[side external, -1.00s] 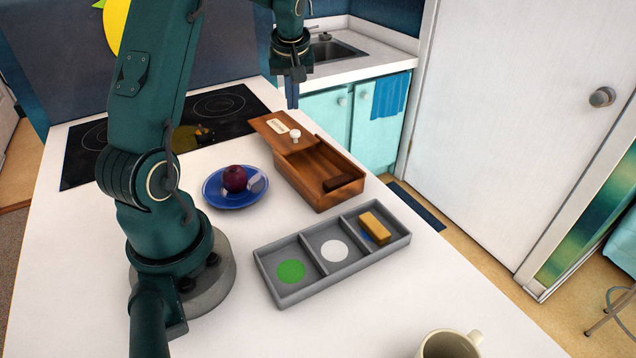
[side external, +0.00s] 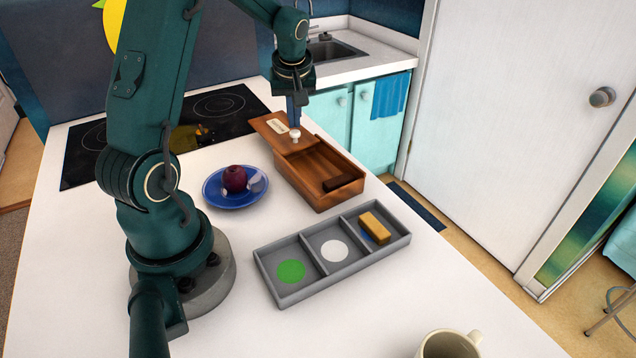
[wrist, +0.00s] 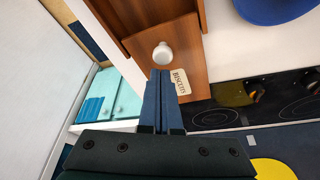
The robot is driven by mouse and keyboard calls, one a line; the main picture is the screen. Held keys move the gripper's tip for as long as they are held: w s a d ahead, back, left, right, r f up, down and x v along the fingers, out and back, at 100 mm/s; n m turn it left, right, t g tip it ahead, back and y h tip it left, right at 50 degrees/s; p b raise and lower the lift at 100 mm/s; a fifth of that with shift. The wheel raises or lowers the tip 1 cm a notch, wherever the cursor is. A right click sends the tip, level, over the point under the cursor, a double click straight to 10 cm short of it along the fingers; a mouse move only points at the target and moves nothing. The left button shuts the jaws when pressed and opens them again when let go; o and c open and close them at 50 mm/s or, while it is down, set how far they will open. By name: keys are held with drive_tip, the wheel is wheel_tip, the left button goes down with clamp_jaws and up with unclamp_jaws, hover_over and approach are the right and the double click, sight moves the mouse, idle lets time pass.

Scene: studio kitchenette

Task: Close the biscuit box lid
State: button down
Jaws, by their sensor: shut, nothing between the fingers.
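The wooden biscuit box (side external: 322,178) stands on the white counter with its top partly open. Its sliding lid (side external: 268,127) is drawn back toward the stove and sticks out past the box end. The lid carries a white knob (side external: 295,134) and a label that reads "BISCUITS" in the wrist view (wrist: 180,82). My gripper (side external: 294,122) is shut and empty, pointing down just behind the knob. In the wrist view its fingertips (wrist: 161,73) appear close to the knob (wrist: 162,54); contact is unclear.
A blue plate (side external: 218,200) with a dark red fruit (side external: 234,179) is left of the box. A grey three-part tray (side external: 290,298) with a yellow block (side external: 374,229) is in front. A mug (side external: 449,345) stands at the front edge. The stove (side external: 80,165) lies behind.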

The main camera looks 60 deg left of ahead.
drive_tip(key=d, duration=1)
drive_tip(key=w+d, duration=0.1)
drive_tip(key=d, duration=0.4)
drive_tip(key=w+a+r, duration=0.2)
drive_tip(key=a, duration=0.2)
drive_tip(key=s+d+r+t, duration=0.1)
drive_tip(key=s+d+r, duration=0.15)
drive_tip(key=r, duration=0.35)
drive_tip(key=s+d+r, duration=0.1)
drive_tip(key=d+r, duration=0.2)
drive_tip(key=r, duration=0.3)
drive_tip(key=s+d+f+m+t+h, duration=0.3)
drive_tip(key=s+d+f+m, duration=0.2)
drive_tip(key=s+m, duration=0.7)
drive_tip(key=d+m, duration=0.1)
drive_tip(key=d, duration=0.1)
drive_tip(key=shift+s+d+h, duration=0.3)
drive_tip(key=shift+d, duration=0.1)
